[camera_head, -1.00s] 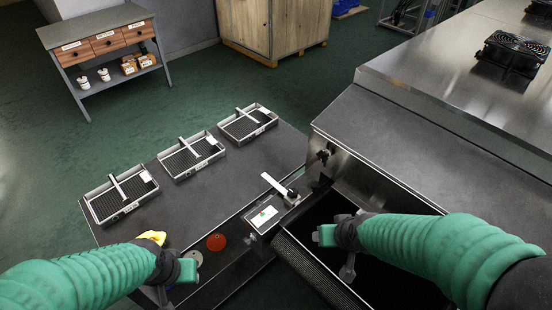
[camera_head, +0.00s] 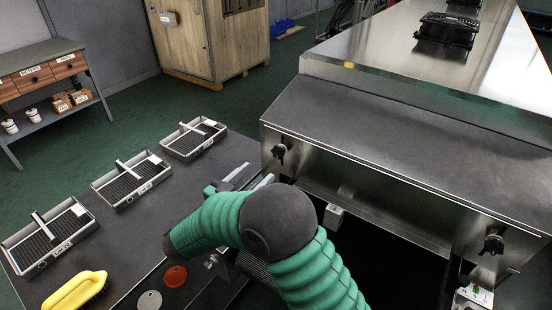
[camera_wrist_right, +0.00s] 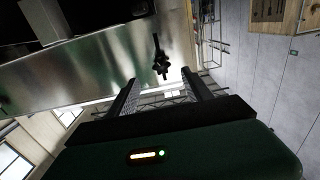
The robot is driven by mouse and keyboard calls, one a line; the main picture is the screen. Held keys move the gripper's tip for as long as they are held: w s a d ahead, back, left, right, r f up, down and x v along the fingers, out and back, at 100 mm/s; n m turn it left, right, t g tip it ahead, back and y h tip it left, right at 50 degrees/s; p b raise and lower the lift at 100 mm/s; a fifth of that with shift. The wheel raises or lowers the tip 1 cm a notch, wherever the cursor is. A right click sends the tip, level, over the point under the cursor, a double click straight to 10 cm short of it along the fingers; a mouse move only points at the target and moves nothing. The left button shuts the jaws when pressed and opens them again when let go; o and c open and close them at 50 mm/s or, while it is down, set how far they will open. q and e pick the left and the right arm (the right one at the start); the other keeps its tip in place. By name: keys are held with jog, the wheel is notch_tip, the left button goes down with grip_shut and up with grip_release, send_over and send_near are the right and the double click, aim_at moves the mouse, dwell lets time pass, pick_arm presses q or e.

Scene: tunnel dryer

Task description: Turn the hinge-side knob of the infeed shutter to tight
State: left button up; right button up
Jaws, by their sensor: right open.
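The infeed shutter (camera_head: 400,190) is a steel panel on the near end of the dryer. A black knob (camera_head: 280,151) sits at its left end and a second black knob (camera_head: 493,245) at its right end. I cannot tell from markings which end has the hinge. My right gripper (camera_head: 248,178) is open and empty, just below and left of the left knob, partly hidden by my arm. In the right wrist view, one black knob (camera_wrist_right: 160,60) shows beyond and between the open fingers (camera_wrist_right: 158,80), apart from them. My left gripper is out of view.
The dark table (camera_head: 150,225) holds several wire-mesh trays (camera_head: 130,179), a yellow-handled brush (camera_head: 76,290), a red disc (camera_head: 175,276) and a grey disc (camera_head: 149,301). A dark opening lies below the shutter. A small labelled box (camera_head: 473,296) stands at the lower right.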

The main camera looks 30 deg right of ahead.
aim_at(276, 155)
jog(key=x, duration=0.5)
jog(key=shift+w+d+r+b, duration=0.1)
jog(key=shift+w+d+b, duration=0.15)
jog(key=shift+w+b, duration=0.05)
jog(key=x, duration=0.3)
jog(key=shift+d, duration=0.4)
jog(key=shift+w+d, duration=0.1)
jog(key=shift+d, duration=0.05)
jog(key=shift+a, duration=0.35)
jog(key=c, duration=0.5)
grip_shut()
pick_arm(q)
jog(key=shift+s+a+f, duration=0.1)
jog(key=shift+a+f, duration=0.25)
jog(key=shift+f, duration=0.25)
